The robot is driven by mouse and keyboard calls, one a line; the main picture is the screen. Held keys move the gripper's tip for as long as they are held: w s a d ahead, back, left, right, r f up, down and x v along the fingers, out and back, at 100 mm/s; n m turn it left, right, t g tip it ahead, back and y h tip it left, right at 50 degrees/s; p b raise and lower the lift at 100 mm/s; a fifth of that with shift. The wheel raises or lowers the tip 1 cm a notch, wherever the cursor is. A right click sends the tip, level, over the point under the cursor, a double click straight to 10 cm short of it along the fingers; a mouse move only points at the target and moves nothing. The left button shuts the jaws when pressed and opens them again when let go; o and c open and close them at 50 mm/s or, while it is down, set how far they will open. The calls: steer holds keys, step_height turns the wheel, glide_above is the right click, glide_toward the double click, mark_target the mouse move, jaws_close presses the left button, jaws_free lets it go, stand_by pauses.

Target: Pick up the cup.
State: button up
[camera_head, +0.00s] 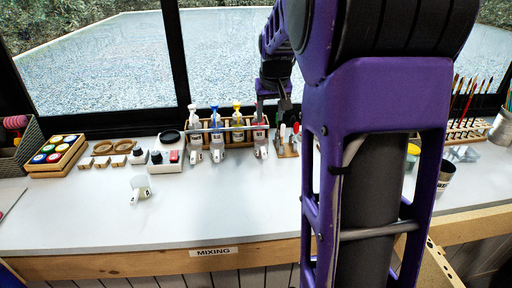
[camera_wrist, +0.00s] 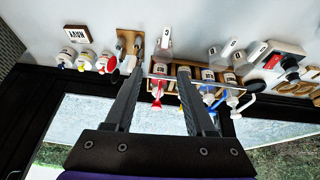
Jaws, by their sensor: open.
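A small pale cup (camera_head: 144,182) stands on the white worktop, left of centre in the head view, with a white tag at its front. It is well apart from my gripper. I cannot make it out for certain in the wrist view. My gripper (camera_wrist: 160,72) is open, its two dark fingers spread over the bottle rack, with nothing seen held between them. In the head view, my purple arm hides much of the right middle, and the gripper's fingertips are hard to see near the rack's right end.
A wooden rack (camera_head: 248,120) of several pump bottles stands along the window, with white tagged items before it. A paint-jar crate (camera_head: 42,171) is at left, a brush holder (camera_head: 470,137) and dark container (camera_head: 446,171) at right. The front worktop (camera_head: 90,225) is clear.

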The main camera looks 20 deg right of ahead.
steer(key=f, duration=0.2)
steer(key=b, duration=0.2)
glide_toward(264, 151)
steer(key=shift+g, duration=0.3)
steer(key=x, duration=0.5)
steer(key=shift+w+d+f, duration=0.15)
steer(key=shift+w+d, duration=0.05)
steer(key=shift+w+a+x, duration=0.1)
steer(key=shift+x, duration=1.25)
steer(key=shift+w+a+x, duration=0.1)
steer(key=shift+a+x, duration=0.05)
steer(key=shift+x, duration=1.2)
jaws_close()
